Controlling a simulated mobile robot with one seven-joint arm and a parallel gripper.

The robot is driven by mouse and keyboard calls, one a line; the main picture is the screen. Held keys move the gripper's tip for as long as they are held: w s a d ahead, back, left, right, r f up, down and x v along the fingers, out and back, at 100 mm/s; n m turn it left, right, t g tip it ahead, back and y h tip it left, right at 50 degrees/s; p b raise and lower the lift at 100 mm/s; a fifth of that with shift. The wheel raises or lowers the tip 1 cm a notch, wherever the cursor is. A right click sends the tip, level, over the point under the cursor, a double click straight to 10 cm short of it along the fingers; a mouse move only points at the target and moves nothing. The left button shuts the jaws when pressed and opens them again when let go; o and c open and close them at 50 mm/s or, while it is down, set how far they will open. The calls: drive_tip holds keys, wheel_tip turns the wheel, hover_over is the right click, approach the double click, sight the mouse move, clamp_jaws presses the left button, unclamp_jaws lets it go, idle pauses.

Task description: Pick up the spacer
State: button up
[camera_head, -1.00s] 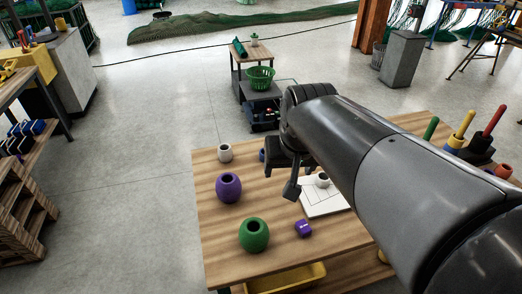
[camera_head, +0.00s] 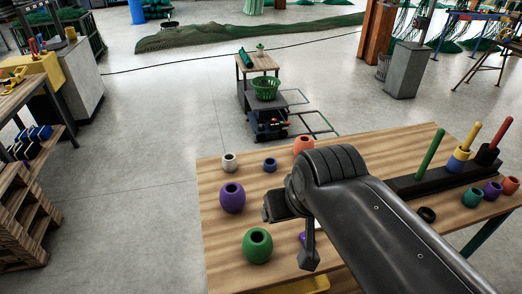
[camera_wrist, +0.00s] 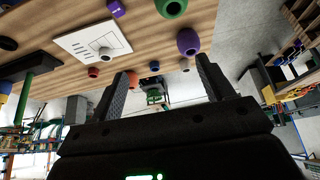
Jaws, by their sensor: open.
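Several hollow pieces could be the spacer; I cannot tell which one is meant. In the head view, a small white piece (camera_head: 229,162), a small blue one (camera_head: 269,164) and an orange one (camera_head: 303,145) stand along the table's far side. A white piece on a white printed sheet shows in the wrist view (camera_wrist: 104,53); my arm hides it in the head view. A small purple piece (camera_wrist: 116,9) lies near the sheet. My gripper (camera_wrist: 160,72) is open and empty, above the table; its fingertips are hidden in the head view.
Large purple (camera_head: 232,199) and green (camera_head: 257,246) round pieces stand on the wooden table (camera_head: 222,180) at left. A dark rack (camera_head: 415,184) with coloured pegs, a black ring (camera_head: 427,215) and several small pieces are at right. Free floor lies left of the table.

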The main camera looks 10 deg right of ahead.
drive_tip(key=n+g, duration=0.1)
drive_tip(key=n, duration=0.1)
hover_over(270, 162)
drive_tip(key=s, duration=0.4)
drive_tip(key=shift+y, duration=0.4)
drive_tip(key=f, duration=1.7)
drive_tip(key=a+f, duration=0.1)
drive_tip(key=f, duration=0.7)
drive_tip(key=shift+w+f, duration=0.1)
drive_tip(key=shift+f, duration=0.2)
drive_tip(key=shift+d+x, duration=0.15)
drive_tip(key=shift+x, duration=0.75)
drive_tip(key=shift+d+x, duration=0.15)
drive_tip(key=shift+x, duration=0.75)
drive_tip(key=shift+d+x, duration=0.2)
drive_tip(key=shift+x, duration=0.7)
drive_tip(key=shift+c, duration=0.5)
